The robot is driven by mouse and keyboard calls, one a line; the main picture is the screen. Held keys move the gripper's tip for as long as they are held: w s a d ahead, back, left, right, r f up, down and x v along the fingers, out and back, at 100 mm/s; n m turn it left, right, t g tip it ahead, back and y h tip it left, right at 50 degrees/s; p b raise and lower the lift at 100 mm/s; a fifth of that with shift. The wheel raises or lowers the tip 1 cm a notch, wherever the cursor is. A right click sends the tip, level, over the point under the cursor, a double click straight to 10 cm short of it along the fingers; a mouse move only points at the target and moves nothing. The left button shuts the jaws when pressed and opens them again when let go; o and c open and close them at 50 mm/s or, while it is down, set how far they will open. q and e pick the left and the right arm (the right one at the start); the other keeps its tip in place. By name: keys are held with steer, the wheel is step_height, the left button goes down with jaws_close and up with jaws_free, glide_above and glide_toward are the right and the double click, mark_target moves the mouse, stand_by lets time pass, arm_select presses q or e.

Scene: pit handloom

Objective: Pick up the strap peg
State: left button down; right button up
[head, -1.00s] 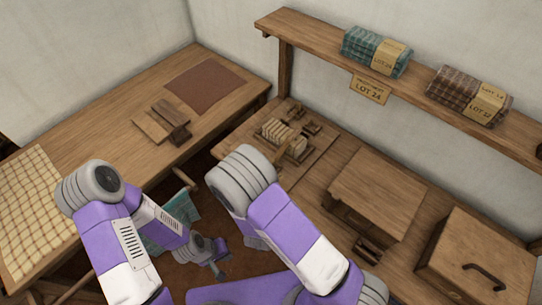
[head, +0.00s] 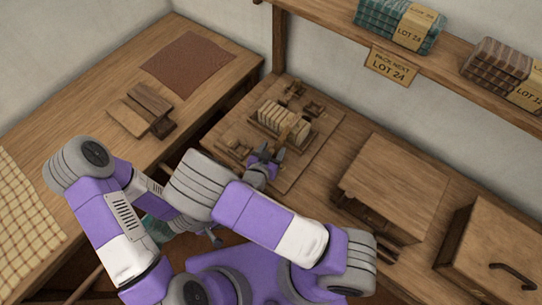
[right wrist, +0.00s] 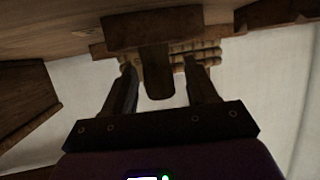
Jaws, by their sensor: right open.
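My right gripper (head: 266,158) is open at the near side of a wooden board on the bench, close to a rack of pale slats (head: 284,122). In the right wrist view its two fingers (right wrist: 158,80) stand apart. A dark wooden peg-like piece (right wrist: 157,78), likely the strap peg, shows between them, below a thick wooden block (right wrist: 153,28). I cannot tell whether the fingers touch it. I cannot clearly pick out the peg in the head view. My left gripper (head: 215,238) is small and partly hidden behind my arm, low in the picture.
Small dark wooden fittings (head: 313,108) sit around the rack. A wooden box (head: 392,185) stands to the right, with a handled chest (head: 492,252) beyond. A shelf (head: 440,75) with cloth bundles (head: 400,22) hangs above. The left table (head: 90,140) holds wooden blocks (head: 143,108).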

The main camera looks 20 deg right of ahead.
steer(key=shift+w+d+f, duration=0.2)
steer(key=shift+w+d, duration=0.1)
steer(key=shift+w, duration=0.15)
steer(key=c, duration=1)
steer(key=shift+r, duration=0.1)
steer(key=shift+c, duration=0.2)
